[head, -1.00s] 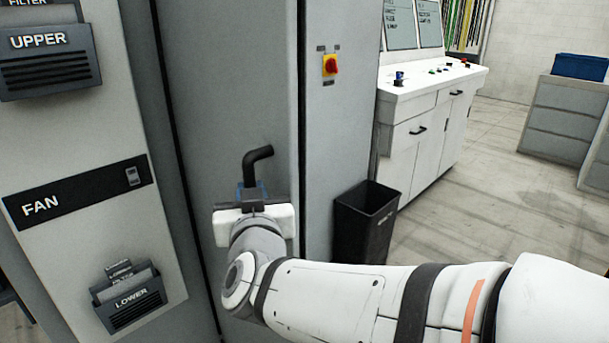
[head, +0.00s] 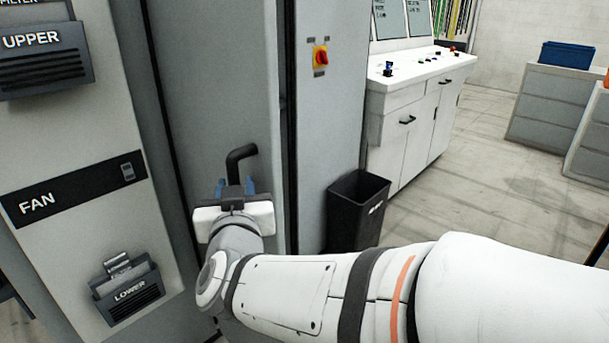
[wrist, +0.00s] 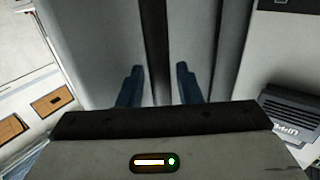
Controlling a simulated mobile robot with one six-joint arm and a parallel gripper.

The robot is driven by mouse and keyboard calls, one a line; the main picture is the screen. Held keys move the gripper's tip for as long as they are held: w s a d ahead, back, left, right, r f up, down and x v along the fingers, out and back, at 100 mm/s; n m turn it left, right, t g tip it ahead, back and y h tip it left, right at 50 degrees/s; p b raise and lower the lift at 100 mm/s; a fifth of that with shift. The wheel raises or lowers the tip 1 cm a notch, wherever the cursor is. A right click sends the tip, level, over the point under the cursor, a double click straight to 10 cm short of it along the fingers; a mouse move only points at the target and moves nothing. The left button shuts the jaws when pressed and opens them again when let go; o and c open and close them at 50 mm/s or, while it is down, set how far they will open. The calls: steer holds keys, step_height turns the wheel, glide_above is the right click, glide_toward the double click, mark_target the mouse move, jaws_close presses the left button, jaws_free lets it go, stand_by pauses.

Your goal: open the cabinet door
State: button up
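The grey cabinet door (head: 215,80) is the tall panel left of the red switch in the head view. A dark gap (head: 289,130) shows along its right edge, so it stands slightly ajar. Its black bent handle (head: 240,158) sticks out low on the door. My gripper (head: 236,187) is at the handle's lower part, its blue fingers apart on either side. The wrist view also shows the two fingers (wrist: 159,85) spread, with a dark upright bar between them and space on both sides. Whether either finger touches the handle is hard to tell.
A fixed panel with the FAN label (head: 75,188) and document holders (head: 128,285) stands to the left. A red rotary switch (head: 320,55) is on the frame at right. A black bin (head: 355,208) stands right of the cabinet, before a white console (head: 410,105). Floor is open farther right.

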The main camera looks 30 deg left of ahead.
steer(key=shift+o, duration=0.5)
steer(key=v, duration=0.8)
steer(key=shift+w+f, duration=0.1)
